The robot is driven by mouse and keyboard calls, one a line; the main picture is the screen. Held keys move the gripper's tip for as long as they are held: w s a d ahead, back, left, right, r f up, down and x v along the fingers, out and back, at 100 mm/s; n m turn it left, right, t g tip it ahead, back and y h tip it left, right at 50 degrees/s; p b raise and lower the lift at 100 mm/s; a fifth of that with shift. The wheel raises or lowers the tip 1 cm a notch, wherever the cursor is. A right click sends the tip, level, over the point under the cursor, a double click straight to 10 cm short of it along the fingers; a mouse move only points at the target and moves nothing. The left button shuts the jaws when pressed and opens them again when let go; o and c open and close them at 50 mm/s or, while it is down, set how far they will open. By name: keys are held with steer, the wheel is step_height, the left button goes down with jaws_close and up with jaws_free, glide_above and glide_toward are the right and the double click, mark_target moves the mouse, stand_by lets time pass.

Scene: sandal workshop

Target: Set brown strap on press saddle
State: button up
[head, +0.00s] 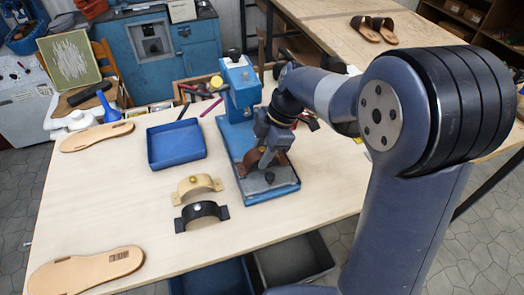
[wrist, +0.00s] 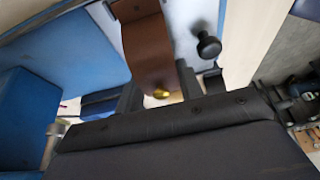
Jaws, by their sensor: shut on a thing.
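The brown strap (head: 253,159) is an arched band with a brass-coloured stud, held at the blue press (head: 238,92). My gripper (head: 272,150) is shut on the strap, over the press's base. In the wrist view the strap (wrist: 149,50) hangs between the jaws, with its brass stud (wrist: 161,93) near them. The press saddle is largely hidden by the strap and my gripper, so I cannot tell whether the strap touches it. A dark round knob (wrist: 208,46) shows beside the strap.
A tan strap (head: 195,187) and a black strap (head: 202,215) lie left of the press. A blue tray (head: 176,144) stands behind them. Two insoles lie at the left, the nearer one (head: 86,270) by the front edge. Pliers and a magenta tool lie beside the press.

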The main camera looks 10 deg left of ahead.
steer(key=shift+f, duration=0.25)
steer(key=o, duration=1)
steer(key=shift+o, duration=0.7)
steer(key=o, duration=0.3)
